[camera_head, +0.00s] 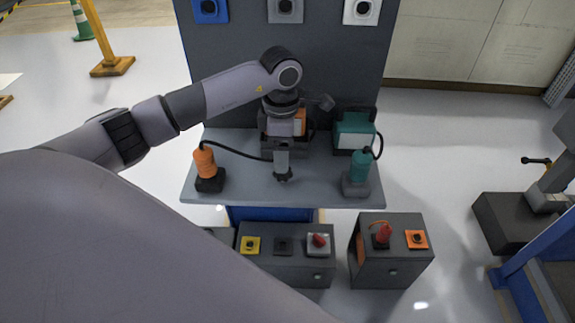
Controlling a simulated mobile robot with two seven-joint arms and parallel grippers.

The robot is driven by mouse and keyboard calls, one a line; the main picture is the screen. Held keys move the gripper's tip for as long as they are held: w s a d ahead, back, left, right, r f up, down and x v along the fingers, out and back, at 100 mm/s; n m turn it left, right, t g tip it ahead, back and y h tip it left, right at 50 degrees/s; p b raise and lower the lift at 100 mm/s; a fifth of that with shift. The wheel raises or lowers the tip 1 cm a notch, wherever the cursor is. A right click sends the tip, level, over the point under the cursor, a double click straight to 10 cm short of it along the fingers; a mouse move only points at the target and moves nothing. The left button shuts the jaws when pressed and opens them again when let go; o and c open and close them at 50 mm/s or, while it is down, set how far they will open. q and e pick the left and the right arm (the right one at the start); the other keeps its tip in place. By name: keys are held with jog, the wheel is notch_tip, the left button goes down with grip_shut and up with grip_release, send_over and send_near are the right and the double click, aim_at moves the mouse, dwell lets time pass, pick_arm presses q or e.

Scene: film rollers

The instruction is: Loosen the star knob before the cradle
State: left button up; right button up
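My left arm comes in from the left and bends down over the grey bench. My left gripper (284,178) is a small dark shape above the bench top, between two corded tools. Its fingers are too small to tell open from shut, and I see nothing clearly held. I cannot tell whether these are the star knob and the cradle. They are far from my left gripper.
The bench (235,180) carries an orange tool (205,163), a teal tool (359,166) and a teal-and-white box (354,132). Dark cabinets (390,268) with switches stand in front. A blue frame (520,262) stands at the lower right. Open floor lies between bench and frame.

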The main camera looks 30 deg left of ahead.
pick_arm(q)
notch_tip(320, 180, down, 5)
jog(key=shift+f, duration=0.1)
dwell(0.3)
jog(key=shift+d, duration=0.1)
jog(key=c, duration=1.1)
jog(key=shift+o, duration=0.2)
